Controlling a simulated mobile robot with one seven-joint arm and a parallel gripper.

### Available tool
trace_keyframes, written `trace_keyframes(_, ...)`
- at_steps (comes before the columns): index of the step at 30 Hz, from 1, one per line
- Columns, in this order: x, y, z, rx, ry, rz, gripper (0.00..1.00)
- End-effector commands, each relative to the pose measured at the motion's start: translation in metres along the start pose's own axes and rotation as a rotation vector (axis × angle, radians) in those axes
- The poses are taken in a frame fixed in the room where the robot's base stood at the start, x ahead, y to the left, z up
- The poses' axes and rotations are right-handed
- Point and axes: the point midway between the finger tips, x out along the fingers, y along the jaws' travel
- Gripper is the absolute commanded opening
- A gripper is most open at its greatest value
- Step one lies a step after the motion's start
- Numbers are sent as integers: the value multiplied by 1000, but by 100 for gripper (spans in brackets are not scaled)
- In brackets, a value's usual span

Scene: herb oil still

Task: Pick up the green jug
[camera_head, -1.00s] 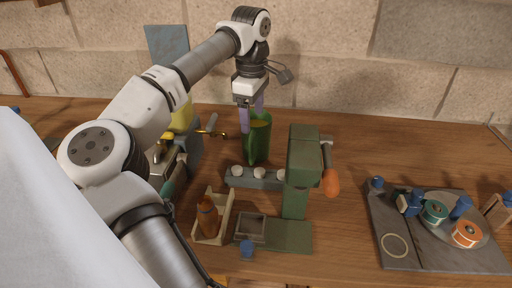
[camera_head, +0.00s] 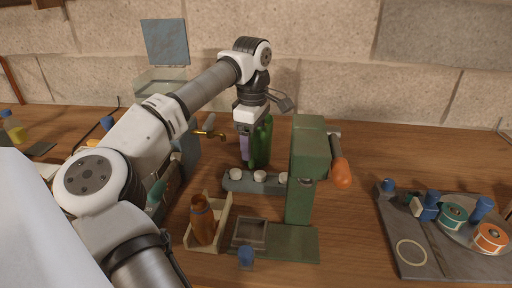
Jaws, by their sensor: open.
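The green jug (camera_head: 262,140) stands upright on the wooden table behind the grey strip with white knobs. My gripper (camera_head: 246,148) points down at the jug, with its purple finger pads in front of and beside the jug's left side. The jaws are open. My wrist hides the jug's top, and I cannot tell whether the pads touch the jug.
A green press (camera_head: 306,170) with an orange-handled lever (camera_head: 341,172) stands just right of the jug. An amber bottle (camera_head: 203,222) sits in a wooden tray (camera_head: 226,212) in front. A brass tap (camera_head: 208,134) is at left. A slate board (camera_head: 412,258) with spools lies at right.

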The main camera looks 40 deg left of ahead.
Motion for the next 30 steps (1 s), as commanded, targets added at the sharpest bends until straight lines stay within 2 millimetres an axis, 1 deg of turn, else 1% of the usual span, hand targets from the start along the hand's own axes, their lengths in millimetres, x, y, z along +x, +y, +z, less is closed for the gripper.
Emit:
trace_keyframes(4, -1, 0, 0, 0, 0, 0, 70)
trace_keyframes(20, -1, 0, 0, 0, 0, 0, 1)
trace_keyframes(30, -3, 0, 1, 0, 0, 2, 0)
